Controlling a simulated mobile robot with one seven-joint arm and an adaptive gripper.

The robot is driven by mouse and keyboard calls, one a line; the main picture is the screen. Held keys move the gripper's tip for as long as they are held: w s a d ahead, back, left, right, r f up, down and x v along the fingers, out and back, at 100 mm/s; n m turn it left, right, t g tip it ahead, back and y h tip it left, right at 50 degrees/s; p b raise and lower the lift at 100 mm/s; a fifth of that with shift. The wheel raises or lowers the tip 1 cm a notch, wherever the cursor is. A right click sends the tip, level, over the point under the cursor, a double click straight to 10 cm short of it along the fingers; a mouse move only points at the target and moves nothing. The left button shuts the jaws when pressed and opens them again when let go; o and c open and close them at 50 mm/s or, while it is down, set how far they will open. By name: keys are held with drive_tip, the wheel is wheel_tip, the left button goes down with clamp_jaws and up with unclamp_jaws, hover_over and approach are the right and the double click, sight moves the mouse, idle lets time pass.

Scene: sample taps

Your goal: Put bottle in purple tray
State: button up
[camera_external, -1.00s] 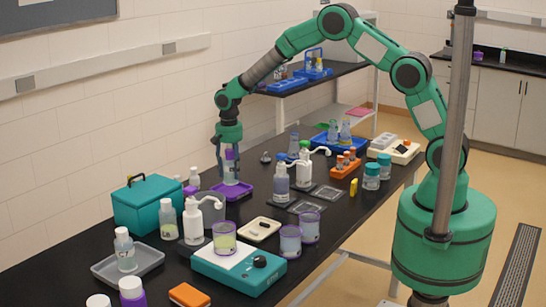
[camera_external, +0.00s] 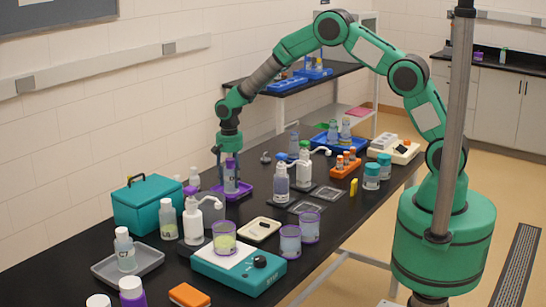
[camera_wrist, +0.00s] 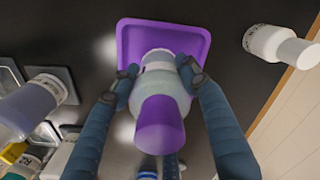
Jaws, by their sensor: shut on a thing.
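The bottle has a clear body, a white label and a purple cap; it stands upright at the purple tray (camera_external: 247,190) in the external view (camera_external: 231,180). In the wrist view the bottle (camera_wrist: 163,85) shows cap-first, with the purple tray (camera_wrist: 200,37) behind its base. My gripper (camera_wrist: 158,78) is shut on the bottle, one fingertip on each side of its body. In the external view my gripper (camera_external: 229,165) points down over the tray. The bottle's base looks within the tray's rim; whether it touches the floor I cannot tell.
A teal box (camera_external: 148,203) stands left of the tray, with small bottles between. A wash bottle (camera_external: 193,220) and a teal instrument (camera_external: 238,267) are in front.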

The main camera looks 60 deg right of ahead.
sight(230, 159)
drive_tip(key=o, duration=1.4)
drive_tip(key=shift+f, duration=0.15)
drive_tip(key=shift+c, duration=0.2)
wheel_tip(230, 159, up, 11)
drive_tip(key=shift+r+p, duration=0.1)
drive_tip(key=shift+p, duration=0.65)
drive_tip(key=shift+r, duration=0.55)
drive_tip(key=shift+r, duration=0.15)
